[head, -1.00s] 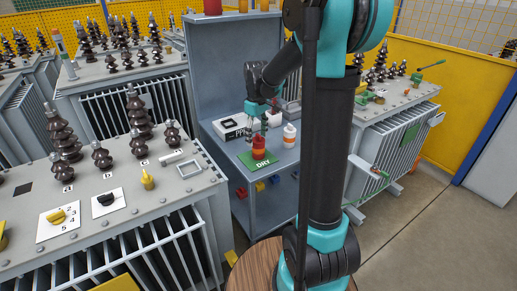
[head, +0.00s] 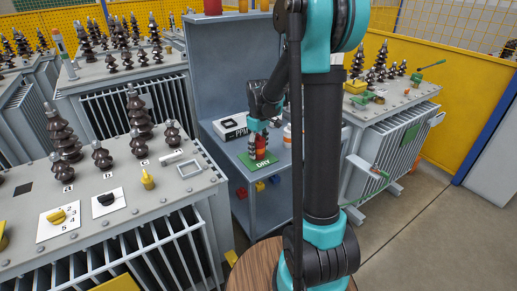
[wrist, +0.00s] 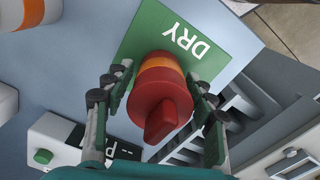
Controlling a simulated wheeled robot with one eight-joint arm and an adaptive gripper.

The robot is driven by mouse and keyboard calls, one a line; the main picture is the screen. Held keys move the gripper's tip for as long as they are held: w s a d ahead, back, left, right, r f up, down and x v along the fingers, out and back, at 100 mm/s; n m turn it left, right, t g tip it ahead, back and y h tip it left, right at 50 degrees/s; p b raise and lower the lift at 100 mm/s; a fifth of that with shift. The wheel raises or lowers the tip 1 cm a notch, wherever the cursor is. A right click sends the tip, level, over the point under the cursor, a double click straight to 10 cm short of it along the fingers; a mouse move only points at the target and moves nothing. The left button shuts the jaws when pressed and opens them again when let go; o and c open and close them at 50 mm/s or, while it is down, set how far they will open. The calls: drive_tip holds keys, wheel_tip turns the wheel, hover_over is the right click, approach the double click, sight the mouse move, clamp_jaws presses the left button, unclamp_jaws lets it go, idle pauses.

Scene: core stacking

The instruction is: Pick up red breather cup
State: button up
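The red breather cup (wrist: 162,102), with an orange band and a raised red grip on top, stands on the green DRY mat (wrist: 225,58) in the wrist view. It also shows in the head view (head: 260,144), partly hidden by my fingers. My gripper (wrist: 160,90) is lowered over the cup, one finger on each side, pointing down at the mat. The fingers are spread around the cup and very close to its sides; firm contact does not show. The cup is upright on the mat (head: 262,163).
A white box marked PPM (head: 233,127) stands left of the mat. A white and orange container (head: 287,136) stands to the right, partly hidden by my arm. The blue-grey bench (head: 222,143) has a back panel, and bins lie on the shelf below.

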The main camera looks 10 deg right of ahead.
drive_tip(key=c, duration=1)
drive_tip(key=shift+r, duration=0.15)
